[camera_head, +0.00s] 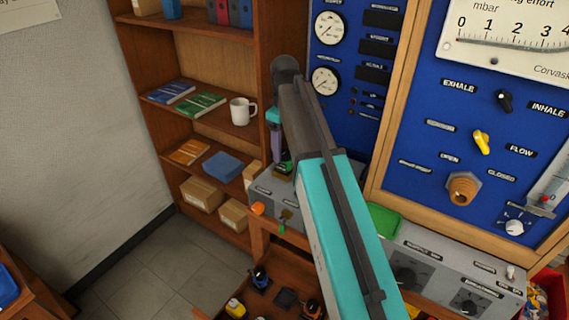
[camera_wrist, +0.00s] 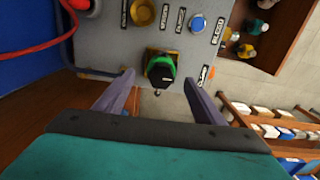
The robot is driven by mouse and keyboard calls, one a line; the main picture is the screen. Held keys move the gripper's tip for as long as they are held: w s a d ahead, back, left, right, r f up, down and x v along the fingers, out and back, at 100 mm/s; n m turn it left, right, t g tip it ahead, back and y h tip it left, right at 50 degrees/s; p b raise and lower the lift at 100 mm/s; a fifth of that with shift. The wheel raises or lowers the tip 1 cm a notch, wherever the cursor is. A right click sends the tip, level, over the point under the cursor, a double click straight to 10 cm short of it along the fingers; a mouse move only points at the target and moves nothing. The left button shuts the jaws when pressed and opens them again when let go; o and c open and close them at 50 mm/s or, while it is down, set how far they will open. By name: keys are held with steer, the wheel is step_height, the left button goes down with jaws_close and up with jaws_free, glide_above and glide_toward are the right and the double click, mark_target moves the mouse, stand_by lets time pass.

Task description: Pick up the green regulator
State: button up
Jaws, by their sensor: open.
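The green regulator (camera_wrist: 160,68), a green ring with a black knob, is on the grey panel in the wrist view. It lies ahead of my gripper (camera_wrist: 159,79), between the two spread purple fingers. The fingers stand apart, with a gap visible on both sides of the regulator. Nothing is held. In the head view, my teal and dark grey arm crosses the middle and hides part of the bench. A purple finger (camera_head: 277,142) shows left of the arm, above the grey box, with a small green patch just below it.
A yellow knob (camera_wrist: 143,13) and a blue knob (camera_wrist: 198,24) are on the same panel. A red hose (camera_wrist: 40,40) runs at the left. A wooden shelf (camera_head: 258,95) with a white mug (camera_head: 242,111) stands behind, beside the blue gauge panel (camera_head: 350,65). The floor (camera_head: 165,265) at left is clear.

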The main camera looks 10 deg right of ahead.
mark_target(284, 151)
steer(key=shift+f, duration=0.1)
stand_by(0.3)
steer(key=shift+s+a+f+p, duration=0.1)
steer(key=shift+f+p, duration=0.85)
steer(key=shift+f, duration=0.4)
steer(key=shift+f+p, duration=0.3)
steer(key=shift+f, duration=0.9)
steer(key=shift+c, duration=0.2)
steer(key=c, duration=1.6)
steer(key=shift+o, duration=0.2)
steer(key=shift+r, duration=0.25)
steer(key=shift+r+b, duration=0.95)
steer(key=shift+r, duration=0.6)
steer(key=s+a+r+b, duration=0.1)
steer(key=s+b, duration=0.3)
steer(key=s, duration=1.1)
steer(key=shift+s+r, duration=0.25)
steer(key=shift+s, duration=0.15)
